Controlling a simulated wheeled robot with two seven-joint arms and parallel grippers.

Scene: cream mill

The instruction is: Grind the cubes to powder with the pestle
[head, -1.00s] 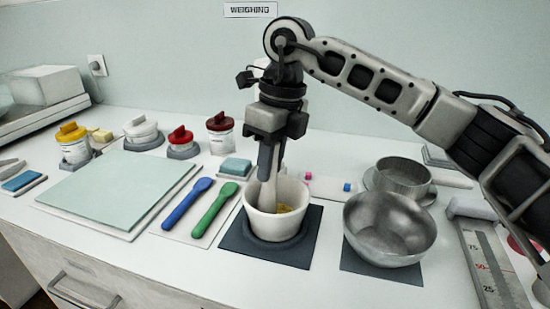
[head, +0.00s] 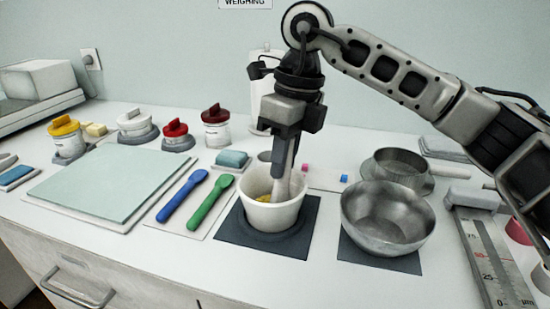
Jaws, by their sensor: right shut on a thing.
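A white mortar (head: 270,215) stands on a dark square mat (head: 232,232) near the front of the counter. A little yellow material (head: 263,198) shows inside it at the left; whether it is cubes or powder I cannot tell. My right gripper (head: 287,135) is above the mortar, shut on the pestle (head: 281,187). The pestle points down into the bowl, slightly tilted, and its lower end is partly hidden by the mortar's rim. My left gripper is not in view.
A steel bowl (head: 388,217) and a sieve (head: 398,170) stand to the right. A blue spatula (head: 183,195) and a green spatula (head: 210,202) lie to the left, beside a pale glass slab (head: 100,182). Lidded jars (head: 216,127) line the back. A grey gauge (head: 492,262) lies far right.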

